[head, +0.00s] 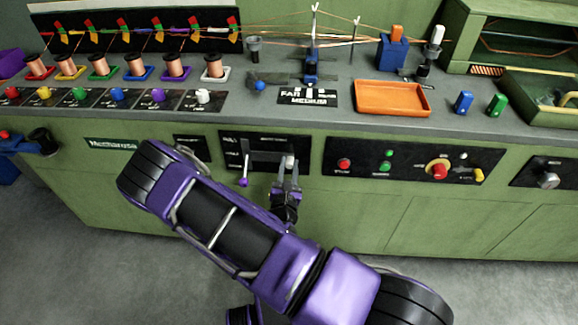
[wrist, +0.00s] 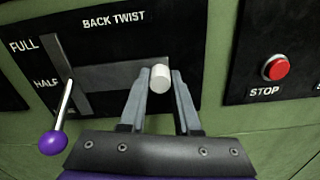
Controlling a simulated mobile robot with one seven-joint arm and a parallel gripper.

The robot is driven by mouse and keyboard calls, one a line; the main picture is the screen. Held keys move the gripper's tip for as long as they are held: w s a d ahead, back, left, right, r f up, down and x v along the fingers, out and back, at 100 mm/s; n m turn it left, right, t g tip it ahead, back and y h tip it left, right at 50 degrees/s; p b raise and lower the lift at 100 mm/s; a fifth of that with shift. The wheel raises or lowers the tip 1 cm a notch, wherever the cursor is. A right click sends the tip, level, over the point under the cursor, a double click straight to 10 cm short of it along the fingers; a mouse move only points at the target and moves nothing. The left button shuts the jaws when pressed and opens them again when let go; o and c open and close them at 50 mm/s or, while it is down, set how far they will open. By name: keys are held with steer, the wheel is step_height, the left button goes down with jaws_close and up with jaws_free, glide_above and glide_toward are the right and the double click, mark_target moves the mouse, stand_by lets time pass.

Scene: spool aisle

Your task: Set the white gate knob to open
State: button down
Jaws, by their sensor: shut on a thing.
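A white knob (wrist: 160,77) stands on a black panel (wrist: 110,45) lettered BACK TWIST, at the right end of a grey horizontal band. My gripper (wrist: 160,80) is shut on this white knob, one finger on each side. In the head view the knob (head: 290,161) shows small, with my gripper (head: 289,168) around it. A lever with a purple ball (wrist: 52,143) stands at the left of the panel, by the word HALF. Any lettering beside the white knob is hidden or out of view.
A red STOP button (wrist: 276,68) is on the panel to the right. The lever's purple ball (head: 243,182) hangs close left of my gripper. An orange tray (head: 392,98) and several copper spools stand on the counter above. The floor in front is clear.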

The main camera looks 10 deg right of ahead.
stand_by(0.8)
steer(key=d, duration=0.1)
steer(key=s+d+p, duration=0.1)
steer(key=shift+d+p, duration=0.3)
steer(key=c, duration=0.6)
jaws_free()
steer(key=v, duration=1.7)
steer(key=shift+s+p, duration=0.2)
steer(key=shift+p, duration=0.25)
